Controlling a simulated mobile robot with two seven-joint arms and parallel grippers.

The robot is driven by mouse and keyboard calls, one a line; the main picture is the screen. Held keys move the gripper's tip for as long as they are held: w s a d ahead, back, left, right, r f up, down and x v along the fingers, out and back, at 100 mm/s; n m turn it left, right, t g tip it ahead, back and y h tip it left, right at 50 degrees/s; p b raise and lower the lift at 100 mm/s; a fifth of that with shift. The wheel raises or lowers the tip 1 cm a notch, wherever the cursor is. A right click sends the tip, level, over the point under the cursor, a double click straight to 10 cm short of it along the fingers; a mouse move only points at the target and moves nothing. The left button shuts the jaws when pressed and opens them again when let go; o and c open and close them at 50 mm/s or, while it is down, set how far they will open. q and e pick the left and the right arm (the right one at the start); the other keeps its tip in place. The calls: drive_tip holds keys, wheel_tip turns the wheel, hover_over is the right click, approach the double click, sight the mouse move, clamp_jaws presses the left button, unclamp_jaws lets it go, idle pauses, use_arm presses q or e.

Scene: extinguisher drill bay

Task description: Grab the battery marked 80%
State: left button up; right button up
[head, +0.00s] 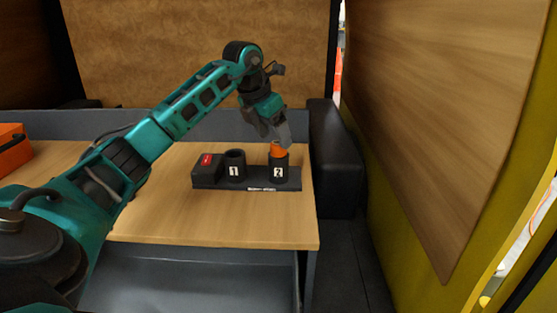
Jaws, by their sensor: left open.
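An orange battery (278,148) stands upright in the dark cup marked 2 (279,172), with only its top showing. No 80% mark can be read on it. The cup is at the right end of a dark holder base (258,188) on the wooden table. The cup marked 1 (235,171) beside it shows no battery sticking out. My left gripper (275,135) is open, pointing down just above the orange battery; its fingertips overlap the battery's top in the picture, and I cannot tell whether they touch. My right gripper is not in view.
A black box with a red patch (207,166) sits at the holder's left end. An orange case (12,150) is at the table's far left. A black padded block (335,160) stands right of the wooden table (215,225). The table's front is clear.

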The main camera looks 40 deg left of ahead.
sight(277, 143)
use_arm(q)
drive_tip(key=x, duration=0.3)
drive_tip(key=shift+f, duration=0.15)
clamp_jaws()
idle(0.5)
